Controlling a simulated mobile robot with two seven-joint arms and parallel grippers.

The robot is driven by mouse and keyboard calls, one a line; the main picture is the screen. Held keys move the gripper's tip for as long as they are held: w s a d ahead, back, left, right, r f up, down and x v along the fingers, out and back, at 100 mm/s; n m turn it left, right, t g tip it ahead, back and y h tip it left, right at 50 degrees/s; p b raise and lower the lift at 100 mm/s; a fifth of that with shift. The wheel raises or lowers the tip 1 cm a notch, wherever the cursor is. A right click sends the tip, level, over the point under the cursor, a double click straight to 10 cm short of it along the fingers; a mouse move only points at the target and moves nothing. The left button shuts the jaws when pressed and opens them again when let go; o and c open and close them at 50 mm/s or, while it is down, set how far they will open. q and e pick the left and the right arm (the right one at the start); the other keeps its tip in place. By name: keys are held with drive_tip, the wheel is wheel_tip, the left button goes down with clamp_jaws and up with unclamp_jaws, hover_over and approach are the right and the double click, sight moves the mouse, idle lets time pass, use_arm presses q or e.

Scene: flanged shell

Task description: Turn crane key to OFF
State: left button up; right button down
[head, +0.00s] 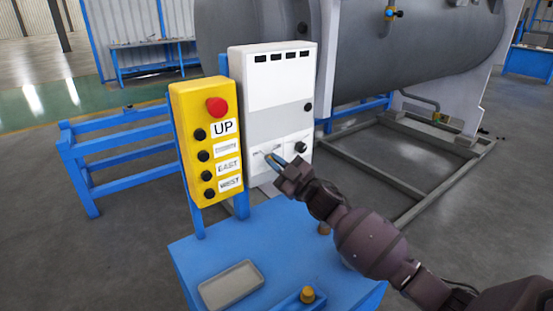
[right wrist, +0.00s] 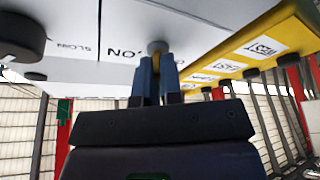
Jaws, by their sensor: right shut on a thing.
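The crane key (right wrist: 157,48) shows in the right wrist view as a round grey part on the white control box, beside an upside-down ON label. My right gripper (right wrist: 156,75) is shut on it with both blue fingers, and a little yellow shows between them. In the head view my right gripper (head: 273,159) reaches the lower left of the white control box (head: 265,125) and hides the key. The key's exact angle and most of its label are hidden by the fingers. My left gripper is not in view.
A yellow button box (head: 190,175) with a red button (head: 216,106) stands close left of the white box. A black knob (head: 301,147) sits right of the key. Below, a blue table (head: 290,255) holds a grey tray (head: 231,284). A large grey tank (head: 360,50) stands behind.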

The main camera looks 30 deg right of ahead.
drive_tip(key=shift+r+n+g+y+p, duration=0.15)
drive_tip(key=shift+n+y+p, duration=0.1)
drive_tip(key=shift+n, duration=0.3)
drive_tip(key=shift+r+n+g+y+p, duration=0.15)
drive_tip(key=shift+n+y, duration=0.1)
drive_tip(key=shift+n, duration=0.6)
drive_tip(key=c, duration=1.3)
unclamp_jaws()
drive_tip(key=shift+w+a+f, duration=0.1)
drive_tip(key=shift+f, duration=0.1)
drive_tip(key=b+v, duration=0.1)
drive_tip(key=v, duration=0.9)
drive_tip(key=shift+s, duration=0.4)
